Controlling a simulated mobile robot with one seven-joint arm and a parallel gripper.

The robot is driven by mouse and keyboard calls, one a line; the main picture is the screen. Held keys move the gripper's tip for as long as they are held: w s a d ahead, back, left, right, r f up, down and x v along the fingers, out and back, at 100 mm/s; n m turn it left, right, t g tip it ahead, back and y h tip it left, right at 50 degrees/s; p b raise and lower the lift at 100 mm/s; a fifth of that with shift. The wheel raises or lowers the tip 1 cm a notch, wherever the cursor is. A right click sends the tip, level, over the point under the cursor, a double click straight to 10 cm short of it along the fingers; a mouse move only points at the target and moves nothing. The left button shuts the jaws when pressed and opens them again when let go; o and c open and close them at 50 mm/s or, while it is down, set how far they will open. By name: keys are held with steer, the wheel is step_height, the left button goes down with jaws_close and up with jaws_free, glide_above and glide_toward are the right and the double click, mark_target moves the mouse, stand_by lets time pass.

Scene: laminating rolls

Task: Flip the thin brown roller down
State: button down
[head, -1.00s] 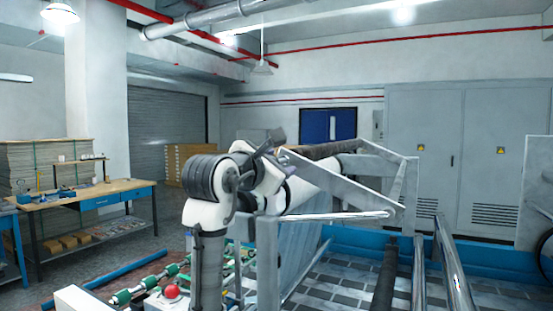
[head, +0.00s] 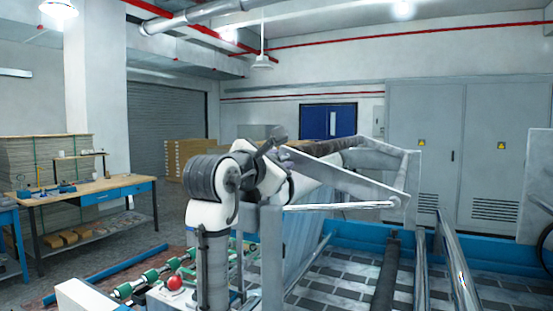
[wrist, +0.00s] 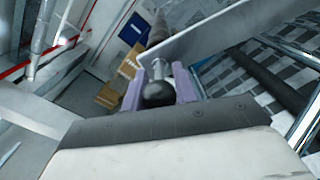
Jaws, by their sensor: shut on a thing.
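The thin brown roller (head: 325,147) is raised at the top of the machine, beside a flat grey metal arm (head: 352,176). In the wrist view the roller (wrist: 157,30) runs away beyond the metal arm (wrist: 215,32). A black ball knob (wrist: 158,94) on a short metal stem sits between the two pale purple fingers of my gripper (wrist: 160,88). My gripper (head: 284,153) is shut on this knob at the near end of the arm. In the head view my own wrist hides the knob and most of the fingers.
A dark lower roller (head: 387,272) and shiny metal bars (head: 455,262) lie to the right. A grey upright post (head: 271,255) stands close to my arm. A red button (head: 174,282) is at lower left. A workbench (head: 95,190) is farther left.

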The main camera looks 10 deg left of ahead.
steer(key=shift+a+f, duration=0.1)
steer(key=shift+f, duration=0.5)
steer(key=shift+r, duration=0.1)
steer(key=c, duration=1.1)
jaws_free()
steer(key=b+v, duration=0.5)
steer(key=v, duration=0.8)
steer(key=shift+s+a, duration=0.1)
steer(key=shift+s, duration=0.3)
